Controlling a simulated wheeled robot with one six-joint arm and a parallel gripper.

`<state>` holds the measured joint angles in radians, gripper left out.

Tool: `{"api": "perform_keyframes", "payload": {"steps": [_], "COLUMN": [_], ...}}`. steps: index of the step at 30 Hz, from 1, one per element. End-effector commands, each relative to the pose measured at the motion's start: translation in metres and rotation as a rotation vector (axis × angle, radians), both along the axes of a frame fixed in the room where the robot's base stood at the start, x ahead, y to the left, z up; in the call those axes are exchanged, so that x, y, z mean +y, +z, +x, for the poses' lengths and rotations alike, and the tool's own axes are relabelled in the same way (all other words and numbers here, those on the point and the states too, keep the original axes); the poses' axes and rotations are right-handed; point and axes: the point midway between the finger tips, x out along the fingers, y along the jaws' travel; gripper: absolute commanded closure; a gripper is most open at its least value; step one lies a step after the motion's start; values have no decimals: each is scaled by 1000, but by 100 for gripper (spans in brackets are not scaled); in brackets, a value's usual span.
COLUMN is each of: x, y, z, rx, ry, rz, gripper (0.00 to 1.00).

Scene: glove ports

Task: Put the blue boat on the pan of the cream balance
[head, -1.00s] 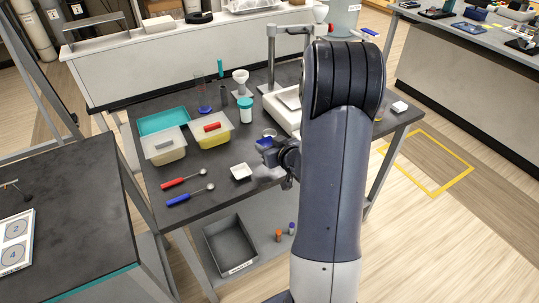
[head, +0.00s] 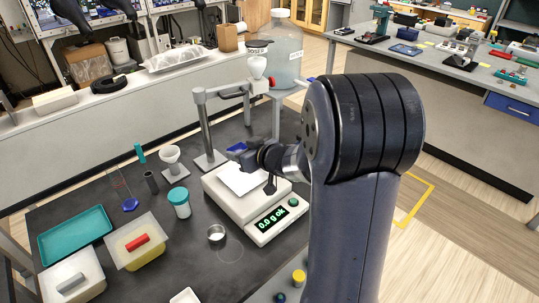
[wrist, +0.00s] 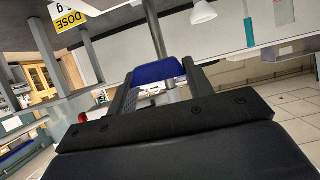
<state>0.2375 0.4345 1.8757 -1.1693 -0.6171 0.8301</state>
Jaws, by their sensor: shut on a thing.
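The blue boat (wrist: 158,72) is held between the two fingers of my gripper (wrist: 157,85) in the wrist view. In the head view the blue boat (head: 237,147) shows at the tip of my gripper (head: 246,153), above the back left part of the cream balance (head: 228,203). The balance display (head: 272,219) reads 0.0 g ok. I cannot tell the exact height of the boat over the pan.
A grey stand (head: 205,128) with an arm and white funnel rises behind the balance. Further left are a teal tray (head: 75,235) and a tub with a red handle (head: 138,243).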

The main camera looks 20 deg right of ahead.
Motion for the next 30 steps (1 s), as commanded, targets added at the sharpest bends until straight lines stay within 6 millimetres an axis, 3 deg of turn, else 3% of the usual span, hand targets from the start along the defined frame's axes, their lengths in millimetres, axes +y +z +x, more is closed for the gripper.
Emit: {"api": "perform_keyframes", "payload": {"steps": [3, 10, 22, 30], "x": [7, 8, 8, 8], "y": [-1, -44, -90, -95], "z": [1, 1, 0, 1], "rx": [0, 4, 3, -2], "ry": [16, 17, 17, 16], "rz": [-1, 0, -1, -2], "gripper": [72, 72, 72, 72]}}
